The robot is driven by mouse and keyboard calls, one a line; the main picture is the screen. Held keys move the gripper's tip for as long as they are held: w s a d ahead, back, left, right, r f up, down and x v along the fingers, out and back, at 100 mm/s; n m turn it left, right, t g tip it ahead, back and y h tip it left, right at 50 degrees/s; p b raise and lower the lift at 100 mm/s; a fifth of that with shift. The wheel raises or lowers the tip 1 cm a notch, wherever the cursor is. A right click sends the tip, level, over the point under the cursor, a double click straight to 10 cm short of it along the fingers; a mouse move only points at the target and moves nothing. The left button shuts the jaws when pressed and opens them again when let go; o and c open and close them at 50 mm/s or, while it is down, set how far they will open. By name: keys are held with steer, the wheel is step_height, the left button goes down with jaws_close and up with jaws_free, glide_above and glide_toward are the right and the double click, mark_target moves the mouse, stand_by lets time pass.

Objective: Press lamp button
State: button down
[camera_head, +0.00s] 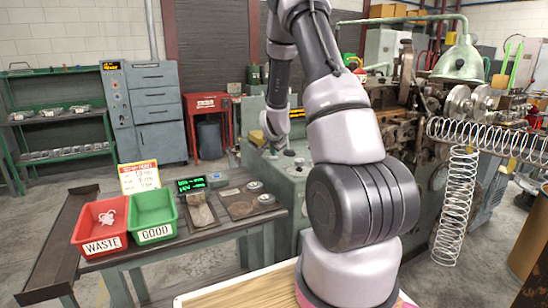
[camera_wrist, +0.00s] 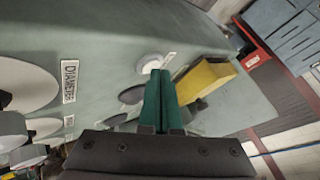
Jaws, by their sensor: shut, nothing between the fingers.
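My gripper (camera_wrist: 160,76) is shut, its two green fingers together and empty. In the wrist view its tips reach a pale round button (camera_wrist: 150,60) on the green machine panel (camera_wrist: 100,50) and cover part of it. A small white label sits beside that button; I cannot read it, nor tell whether this is the lamp button or whether the tips touch it.
A yellow part (camera_wrist: 207,78) stands on the panel right of the fingers. A DIAMETER plate (camera_wrist: 69,82) and large pale dials are at left. In the head view a red WASTE bin (camera_head: 101,228) and a green GOOD bin (camera_head: 152,215) sit on the bench. Steel coils (camera_head: 460,200) hang right.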

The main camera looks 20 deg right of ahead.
stand_by(0.4)
steer(key=shift+r, duration=0.45)
steer(key=shift+r, duration=2.9)
